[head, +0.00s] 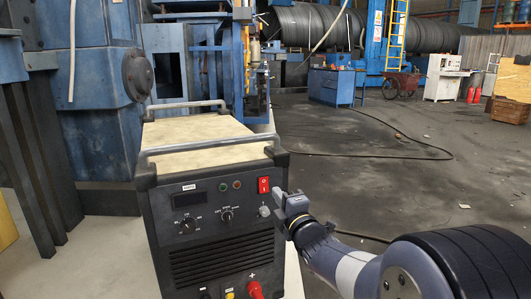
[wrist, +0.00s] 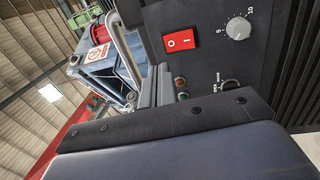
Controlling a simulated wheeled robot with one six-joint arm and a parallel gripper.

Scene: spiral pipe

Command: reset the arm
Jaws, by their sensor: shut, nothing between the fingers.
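My gripper (head: 278,199) is in front of the right side of a black machine's front panel (head: 215,231) in the head view. It is shut and empty, close to a light knob (head: 264,211) and just below and right of a red switch (head: 263,185). I cannot tell whether it touches the panel. My arm reaches in from the lower right. In the wrist view, the red switch (wrist: 180,41) and the knob (wrist: 238,28) show on the dark panel, and part of my gripper fills the lower area.
The machine has metal handles (head: 205,144) over its light top. A large blue machine (head: 95,80) stands at left. A cable (head: 390,152) lies on the open dark floor at right. A blue cabinet (head: 335,86) and cart (head: 401,83) stand farther back.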

